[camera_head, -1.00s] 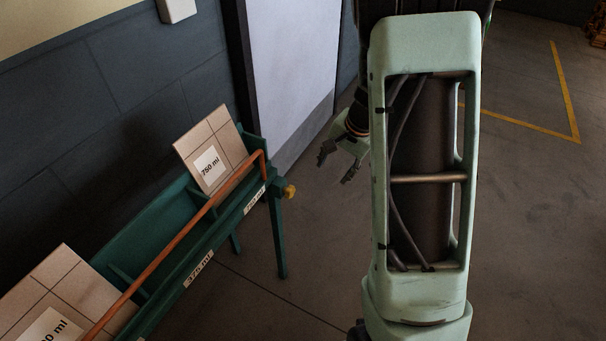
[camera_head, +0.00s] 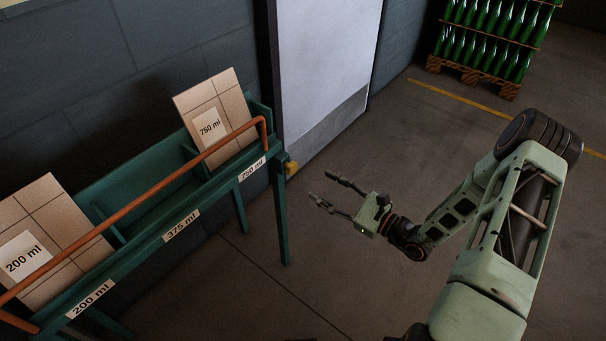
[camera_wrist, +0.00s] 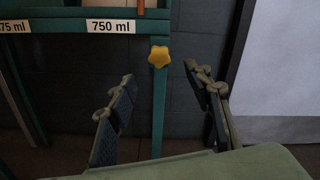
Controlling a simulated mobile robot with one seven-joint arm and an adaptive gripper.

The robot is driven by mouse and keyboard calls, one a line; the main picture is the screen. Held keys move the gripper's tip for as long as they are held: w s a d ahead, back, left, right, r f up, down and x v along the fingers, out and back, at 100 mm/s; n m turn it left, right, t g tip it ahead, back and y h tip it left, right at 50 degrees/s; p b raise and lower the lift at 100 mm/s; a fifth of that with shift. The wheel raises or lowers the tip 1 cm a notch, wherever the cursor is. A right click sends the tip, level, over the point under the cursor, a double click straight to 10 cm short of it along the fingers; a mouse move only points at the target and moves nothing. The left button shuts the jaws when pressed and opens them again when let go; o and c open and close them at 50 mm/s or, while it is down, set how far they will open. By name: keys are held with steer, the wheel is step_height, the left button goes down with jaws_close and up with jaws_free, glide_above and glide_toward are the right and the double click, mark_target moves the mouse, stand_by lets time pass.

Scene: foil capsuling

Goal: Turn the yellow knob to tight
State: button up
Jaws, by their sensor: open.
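The yellow knob (camera_wrist: 159,57) is star-shaped and sits at the top of the right leg of a green rack, beside the 750 ml label in the wrist view. In the head view the knob (camera_head: 291,168) shows at the rack's right end. My gripper (camera_head: 320,188) is open and empty, to the right of the knob and apart from it. In the wrist view my gripper's fingers (camera_wrist: 160,85) are spread wide, with the knob between and beyond them. I cannot tell how tight the knob is.
The green rack (camera_head: 174,239) has an orange rail (camera_head: 150,198) and labels for 200, 375 and 750 ml. Boxes stand in the 200 and 750 ml bays. A pale door (camera_head: 325,70) is behind. Pallets of green bottles (camera_head: 490,45) stand far right. The floor around my gripper is clear.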

mark_target(294, 169)
steer(key=b+x, duration=0.1)
steer(key=x, duration=0.9)
steer(key=shift+w+a, duration=0.15)
steer(key=shift+a, duration=0.05)
steer(key=c, duration=1.1)
steer(key=shift+c, duration=0.2)
